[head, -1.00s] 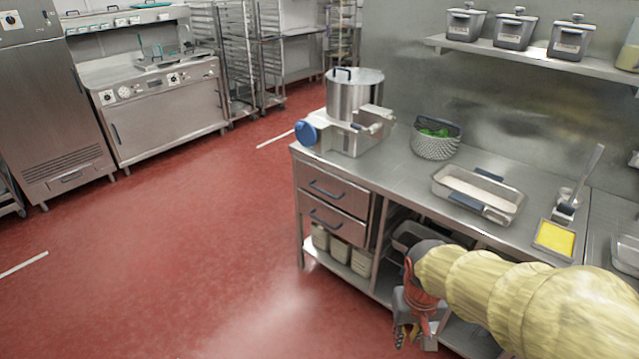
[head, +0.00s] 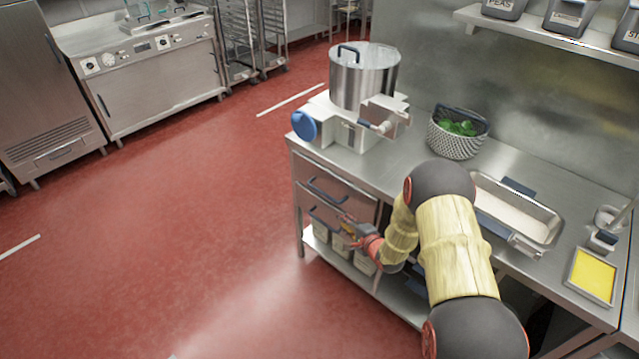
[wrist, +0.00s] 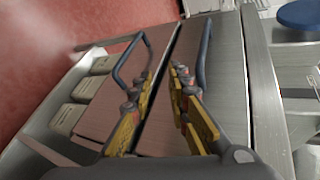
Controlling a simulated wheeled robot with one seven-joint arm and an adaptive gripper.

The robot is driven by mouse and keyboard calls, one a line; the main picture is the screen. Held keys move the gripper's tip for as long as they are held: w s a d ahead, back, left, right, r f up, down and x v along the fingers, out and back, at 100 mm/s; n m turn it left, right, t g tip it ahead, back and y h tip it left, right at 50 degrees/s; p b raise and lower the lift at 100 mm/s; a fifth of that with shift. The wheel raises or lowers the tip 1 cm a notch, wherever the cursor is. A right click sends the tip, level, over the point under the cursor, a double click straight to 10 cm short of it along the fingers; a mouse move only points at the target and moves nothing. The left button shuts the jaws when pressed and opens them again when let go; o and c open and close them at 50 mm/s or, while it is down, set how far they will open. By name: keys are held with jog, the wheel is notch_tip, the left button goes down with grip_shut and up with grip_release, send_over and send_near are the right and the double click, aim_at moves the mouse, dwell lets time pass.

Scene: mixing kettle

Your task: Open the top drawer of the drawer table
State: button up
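The drawer table (head: 400,175) stands at the centre right, with two stacked drawers at its left end. The top drawer (head: 355,200) looks shut, and its dark blue bar handle (head: 327,191) is free. In the wrist view the top drawer (wrist: 222,95) is on the right, with its handle (wrist: 204,52) just past my right finger. The lower drawer's handle (wrist: 131,66) lies beyond my left finger. My gripper (wrist: 155,84) is open and empty, its fingers straddling the gap between the drawers. In the head view my gripper (head: 349,226) is before the drawer fronts, partly hiding the lower one.
On the table are a steel kettle (head: 364,75) on a white base, a basket of greens (head: 457,133), a tray (head: 515,212) and a yellow container (head: 592,275). Pale containers (wrist: 68,119) sit on the shelf below. The red floor (head: 180,220) to the left is clear.

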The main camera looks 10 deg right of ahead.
aim_at(326, 196)
notch_tip(326, 196, up, 6)
jog(key=w+a+m+t+y, duration=0.1)
jog(key=w+a+m+t, duration=0.1)
jog(key=m, duration=0.1)
jog(key=shift+m, duration=0.3)
jog(key=b+x, duration=0.1)
jog(key=x, duration=0.2)
jog(key=b+x, duration=0.1)
jog(key=x, duration=0.2)
jog(key=b+x, duration=0.1)
jog(key=x, duration=0.3)
jog(key=shift+f, duration=0.3)
jog(key=shift+b+x, duration=0.35)
jog(key=shift+x, duration=0.45)
jog(key=shift+r, duration=0.15)
jog(key=shift+c, duration=1.1)
grip_shut()
